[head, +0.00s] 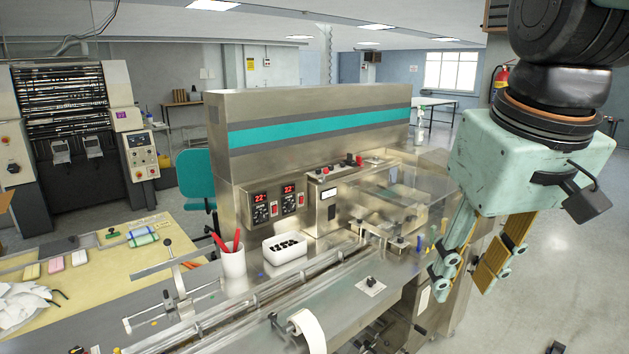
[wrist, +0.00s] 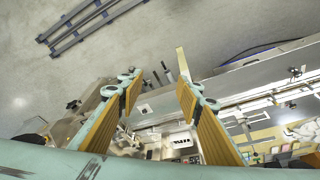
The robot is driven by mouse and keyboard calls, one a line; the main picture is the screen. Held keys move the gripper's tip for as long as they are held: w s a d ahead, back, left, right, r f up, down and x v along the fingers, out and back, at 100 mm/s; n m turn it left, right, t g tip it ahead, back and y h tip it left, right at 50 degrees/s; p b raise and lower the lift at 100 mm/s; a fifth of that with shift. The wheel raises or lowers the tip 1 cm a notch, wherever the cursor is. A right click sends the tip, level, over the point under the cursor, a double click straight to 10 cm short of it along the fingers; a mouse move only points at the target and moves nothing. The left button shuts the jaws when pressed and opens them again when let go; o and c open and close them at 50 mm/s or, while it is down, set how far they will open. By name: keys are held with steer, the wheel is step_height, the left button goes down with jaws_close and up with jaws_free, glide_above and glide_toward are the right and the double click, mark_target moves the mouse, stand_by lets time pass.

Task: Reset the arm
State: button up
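My gripper (head: 471,272) hangs at the right of the head view, pointing down beside the right end of the flow wrapper (head: 300,130). Its two mint-green fingers with wooden-looking pads are apart, with nothing between them. In the wrist view my gripper (wrist: 158,95) also shows spread fingers and an empty gap. Past the fingers, the machine's deck and the grey floor show. The flow wrapper is a steel machine with a teal stripe and red digital displays.
A white cup with red-handled tools (head: 232,262) and a white bin of dark pieces (head: 285,248) stand on the machine's deck. A film roll (head: 308,330) is at the front. A yellow-topped table (head: 95,262) is at left.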

steer(key=s+f+m, duration=0.1)
steer(key=s+f, duration=0.3)
steer(key=s, duration=0.9)
steer(key=shift+t, duration=0.4)
stand_by(0.6)
steer(key=shift+w, duration=0.1)
steer(key=c, duration=0.4)
